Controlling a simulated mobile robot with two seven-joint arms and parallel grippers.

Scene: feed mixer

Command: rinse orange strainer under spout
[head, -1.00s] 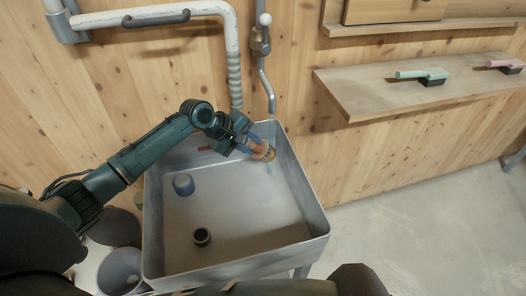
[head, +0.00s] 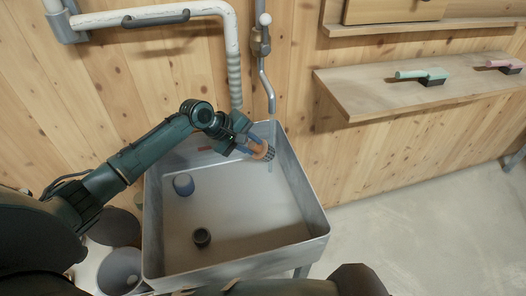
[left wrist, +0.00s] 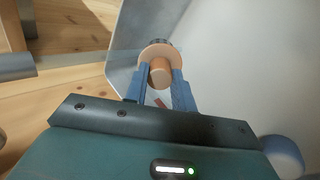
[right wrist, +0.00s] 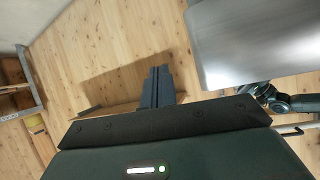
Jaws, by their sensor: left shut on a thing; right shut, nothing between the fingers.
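The orange strainer (head: 260,150) is in my left gripper (head: 248,143), inside the far right part of the sink (head: 240,215). Its dark, mesh-like end points right and down, below the tip of the grey spout (head: 270,100). In the left wrist view the blue fingers are shut on the strainer's orange handle (left wrist: 160,72), and its round collar and dark end lie beyond. My right gripper (right wrist: 157,86) is shut and empty, in front of the wood wall in the right wrist view.
A blue cup-like object (head: 183,184) and a dark round cup or drain (head: 201,237) are in the sink. Buckets (head: 120,270) stand left of it. A wooden shelf (head: 400,90) holds a green-handled brush (head: 422,75) and a pink-handled one (head: 505,65). The floor at right is clear.

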